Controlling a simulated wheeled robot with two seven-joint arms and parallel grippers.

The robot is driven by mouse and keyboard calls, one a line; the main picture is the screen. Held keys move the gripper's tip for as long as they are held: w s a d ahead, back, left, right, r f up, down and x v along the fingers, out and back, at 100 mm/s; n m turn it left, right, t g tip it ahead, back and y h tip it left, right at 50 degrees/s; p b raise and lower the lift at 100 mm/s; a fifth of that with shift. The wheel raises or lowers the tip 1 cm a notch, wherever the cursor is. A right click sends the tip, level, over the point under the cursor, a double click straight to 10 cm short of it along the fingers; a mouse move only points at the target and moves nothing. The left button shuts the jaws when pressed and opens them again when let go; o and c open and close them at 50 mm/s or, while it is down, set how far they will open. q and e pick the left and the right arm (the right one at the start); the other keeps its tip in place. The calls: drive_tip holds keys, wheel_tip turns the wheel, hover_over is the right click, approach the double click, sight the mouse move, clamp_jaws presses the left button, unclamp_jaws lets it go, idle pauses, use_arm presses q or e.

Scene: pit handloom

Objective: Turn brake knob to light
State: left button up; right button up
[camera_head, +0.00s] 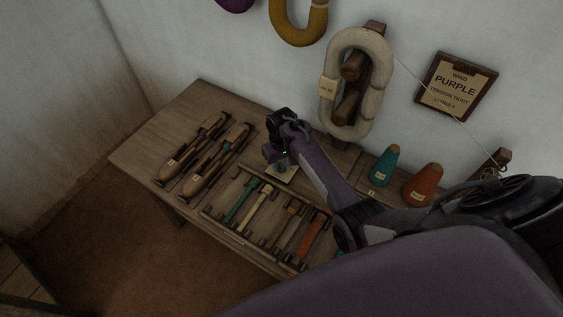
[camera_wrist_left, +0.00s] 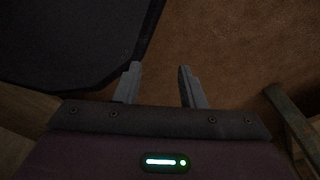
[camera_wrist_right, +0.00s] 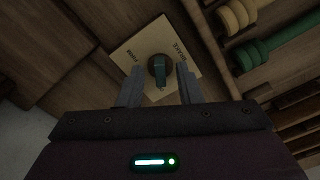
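The brake knob (camera_wrist_right: 157,70) is a dark round knob with a teal bar, on a pale square plate (camera_wrist_right: 143,45) printed with small words, one looking like BRAKE. The bar points toward the bottom of the right wrist view. My right gripper (camera_wrist_right: 160,88) is open, with one finger on each side of the knob in that view; I cannot tell whether they touch it. In the head view my right gripper (camera_head: 281,158) is over the plate (camera_head: 287,175) and hides the knob. My left gripper (camera_wrist_left: 157,75) is open and empty above the brown floor.
The wooden table (camera_head: 150,150) holds shuttles (camera_head: 198,172) at left, a rack of coloured bobbins (camera_head: 247,210) in front, and teal (camera_head: 384,165) and orange (camera_head: 422,185) cones at right. A cream yarn hank (camera_head: 332,115) hangs behind.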

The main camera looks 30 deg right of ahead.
use_arm(q)
drive_tip(key=shift+s+d+f, duration=0.1)
drive_tip(key=shift+s, duration=0.7)
use_arm(e)
clamp_jaws()
drive_tip(key=shift+r+m+p, duration=0.15)
drive_tip(key=shift+m+p, duration=1)
drive_tip(key=shift+m, duration=0.15)
drive_tip(key=m+p, duration=0.1)
drive_tip(key=m, duration=0.1)
drive_tip(key=shift+m, duration=0.4)
drive_tip(key=m+p, duration=0.1)
drive_tip(key=m, duration=0.2)
use_arm(q)
drive_tip(key=shift+w+r+p, duration=0.2)
drive_tip(key=shift+r+p, duration=0.1)
drive_tip(key=shift+r, duration=2.15)
use_arm(e)
drive_tip(key=shift+m, duration=1.6)
